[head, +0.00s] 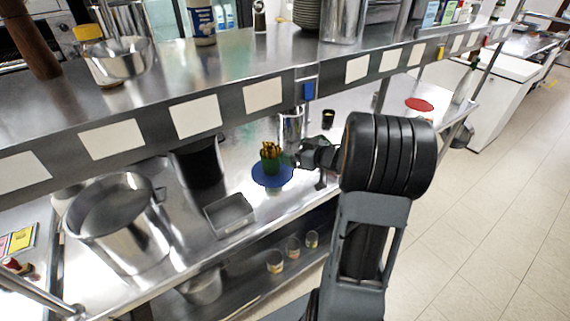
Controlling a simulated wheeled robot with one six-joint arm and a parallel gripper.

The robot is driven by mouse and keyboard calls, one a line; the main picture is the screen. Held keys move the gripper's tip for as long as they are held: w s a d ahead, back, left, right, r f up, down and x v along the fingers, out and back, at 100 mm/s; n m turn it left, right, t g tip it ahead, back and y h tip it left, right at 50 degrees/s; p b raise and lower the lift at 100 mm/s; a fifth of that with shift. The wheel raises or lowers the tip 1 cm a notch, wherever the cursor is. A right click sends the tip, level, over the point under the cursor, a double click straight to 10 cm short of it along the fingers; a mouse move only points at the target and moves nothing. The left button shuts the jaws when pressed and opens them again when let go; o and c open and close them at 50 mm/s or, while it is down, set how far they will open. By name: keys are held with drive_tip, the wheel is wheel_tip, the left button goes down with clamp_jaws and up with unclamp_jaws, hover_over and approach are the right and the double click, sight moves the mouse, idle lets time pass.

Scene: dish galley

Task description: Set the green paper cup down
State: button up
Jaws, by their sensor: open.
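The green paper cup (271,166) stands upright on a round blue mat or plate (272,181) on the steel counter. Several yellowish-brown sticks or fries (270,150) poke out of its top. My gripper (298,158) is just right of the cup, at about its height, with its fingers towards it. It is open. The picture is too small to tell whether a finger touches the cup.
A steel canister (291,124) stands behind my gripper. An upper shelf (180,75) overhangs the counter. A red disc (419,104) lies farther right.

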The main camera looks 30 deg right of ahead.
drive_tip(key=s+a+r+m+g+h, duration=0.35)
drive_tip(key=r+h, duration=0.25)
drive_tip(key=h, duration=0.2)
drive_tip(key=s+a+f+g+y, duration=0.3)
drive_tip(key=s+a+g, duration=0.3)
drive_tip(key=s+a, duration=0.7)
drive_tip(key=s, duration=0.3)
drive_tip(key=shift+s+a+f, duration=0.2)
drive_tip(key=shift+s, duration=0.1)
drive_tip(key=shift+m+g, duration=0.25)
drive_tip(key=shift+m, duration=0.1)
